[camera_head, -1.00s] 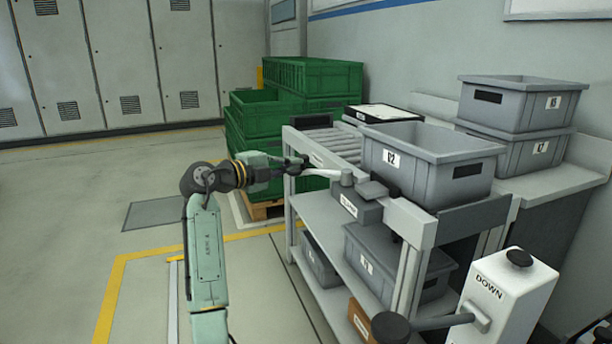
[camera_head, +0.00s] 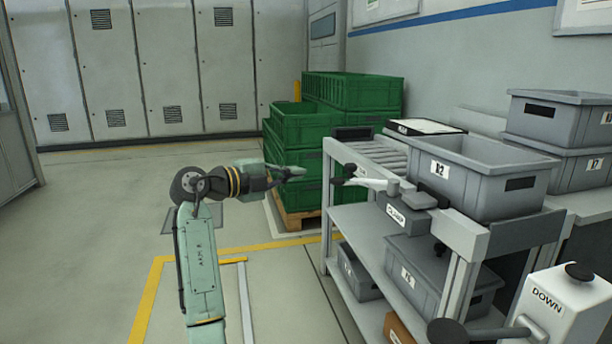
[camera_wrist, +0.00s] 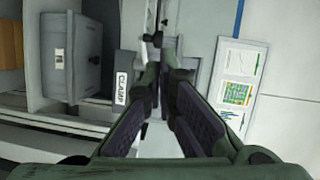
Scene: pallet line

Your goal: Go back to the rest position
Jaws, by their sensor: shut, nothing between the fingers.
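My gripper (camera_head: 298,172) is shut and empty in the head view. It is held in the air to the left of the grey roller stand, apart from the clamp lever (camera_head: 362,182). In the wrist view my gripper's fingers (camera_wrist: 160,75) meet near the upper middle. The clamp box (camera_head: 396,213), with a dark body and a white label, sits on the stand's near rail. Its CLAMP label (camera_wrist: 121,88) also shows in the wrist view.
A grey crate (camera_head: 470,185) stands on the stand (camera_head: 462,228), with more crates on the shelf below. Stacked green crates (camera_head: 300,128) rest on a pallet behind my gripper. A DOWN control box (camera_head: 560,305) is at the lower right. Floor at left is clear.

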